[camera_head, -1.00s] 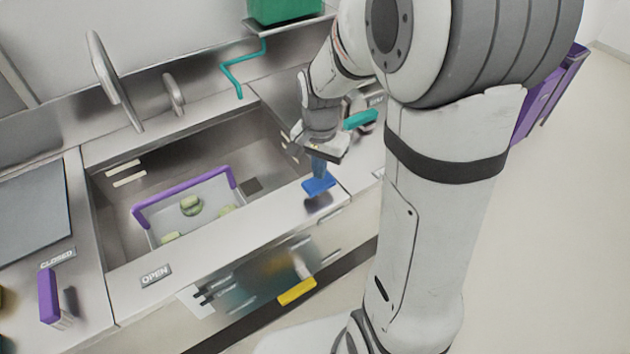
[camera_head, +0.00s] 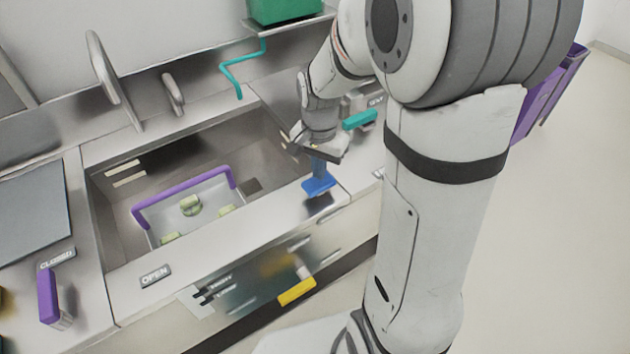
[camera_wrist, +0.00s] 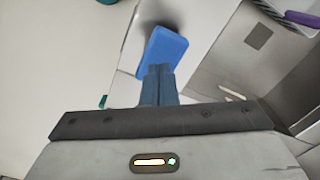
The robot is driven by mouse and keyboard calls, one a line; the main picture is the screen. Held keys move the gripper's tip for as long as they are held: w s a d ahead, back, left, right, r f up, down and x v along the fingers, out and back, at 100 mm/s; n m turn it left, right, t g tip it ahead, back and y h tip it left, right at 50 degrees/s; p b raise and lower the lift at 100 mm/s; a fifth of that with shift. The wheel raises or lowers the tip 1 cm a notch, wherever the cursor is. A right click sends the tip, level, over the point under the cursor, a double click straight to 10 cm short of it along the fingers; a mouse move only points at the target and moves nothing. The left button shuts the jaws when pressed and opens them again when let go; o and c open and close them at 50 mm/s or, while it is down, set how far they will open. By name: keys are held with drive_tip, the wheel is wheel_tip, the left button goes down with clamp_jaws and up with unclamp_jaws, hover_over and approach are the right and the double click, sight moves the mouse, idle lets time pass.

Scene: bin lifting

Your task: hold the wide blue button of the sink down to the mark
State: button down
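The wide blue button (camera_head: 318,184) is at the front rim of the sink (camera_head: 240,235), near its right corner. It also shows in the wrist view (camera_wrist: 167,45) as a flat blue block. My gripper (camera_head: 318,172) is above the button, pointing down, with its blue fingers side by side and no gap between them. The fingertips (camera_wrist: 158,68) overlap the near part of the button in the wrist view and appear to meet its top. Nothing is held between them. I cannot make out the mark or how far the button is pressed.
A basket with a purple handle (camera_head: 180,198) and green items sits in the basin. A teal handle (camera_head: 360,120) is close to the right of my gripper. A yellow handle (camera_head: 297,291) is on the front below. A purple handle (camera_head: 48,295) stands at the left.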

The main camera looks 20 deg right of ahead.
drive_tip(key=shift+f, duration=0.15)
drive_tip(key=shift+f+b, duration=1)
drive_tip(key=shift+f, duration=0.25)
idle(6.6)
